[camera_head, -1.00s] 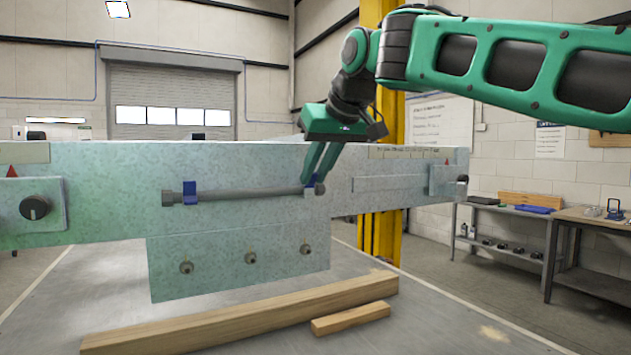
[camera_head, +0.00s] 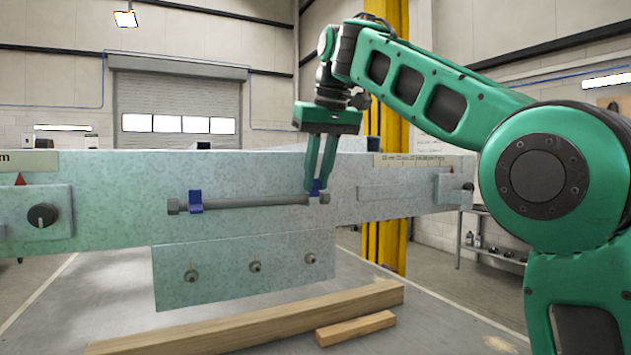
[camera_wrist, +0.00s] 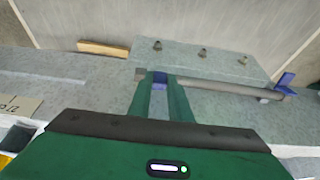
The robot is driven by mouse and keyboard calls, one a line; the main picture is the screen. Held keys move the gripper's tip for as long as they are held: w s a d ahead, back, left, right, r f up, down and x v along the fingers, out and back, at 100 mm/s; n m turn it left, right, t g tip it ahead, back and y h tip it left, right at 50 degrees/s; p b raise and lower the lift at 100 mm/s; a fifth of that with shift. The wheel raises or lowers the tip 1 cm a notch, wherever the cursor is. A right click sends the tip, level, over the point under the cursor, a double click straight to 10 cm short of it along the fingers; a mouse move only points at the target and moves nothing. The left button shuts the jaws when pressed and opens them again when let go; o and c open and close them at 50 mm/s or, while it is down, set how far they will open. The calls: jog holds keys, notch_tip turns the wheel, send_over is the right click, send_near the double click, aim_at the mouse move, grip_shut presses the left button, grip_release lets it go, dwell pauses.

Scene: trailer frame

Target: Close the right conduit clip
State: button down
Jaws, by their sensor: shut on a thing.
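The right conduit clip (camera_head: 317,187) is a small blue clip at the right end of the grey conduit (camera_head: 255,201), on the galvanized frame beam. My gripper (camera_head: 314,190) points down with its two green fingertips at this clip and is shut on it. In the wrist view, blue of the clip (camera_wrist: 160,77) shows between the fingertips (camera_wrist: 160,86) beside the conduit end. The fingers hide much of the clip, so I cannot tell how far its flap is closed. The left clip (camera_head: 195,201) is blue, with its flap standing out; it also shows in the wrist view (camera_wrist: 286,80).
A plate with several bolts (camera_head: 245,270) hangs below the conduit. A black knob (camera_head: 42,216) sits on a box at the beam's left. Timber blocks (camera_head: 250,326) lie on the floor below. A yellow post (camera_head: 386,235) stands behind the beam. Space above the beam is clear.

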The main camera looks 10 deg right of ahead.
jog(key=shift+w+d+r, duration=0.1)
jog(key=c, duration=1.6)
grip_release()
jog(key=shift+s+d+r, duration=0.65)
jog(key=shift+s+r, duration=0.1)
jog(key=shift+s, duration=1.45)
jog(key=shift+s+d+r, duration=0.7)
jog(key=shift+s+r, duration=0.05)
jog(key=shift+s, duration=1.4)
jog(key=shift+s+d+r, duration=0.65)
jog(key=shift+s+r, duration=0.1)
jog(key=shift+s, duration=1.45)
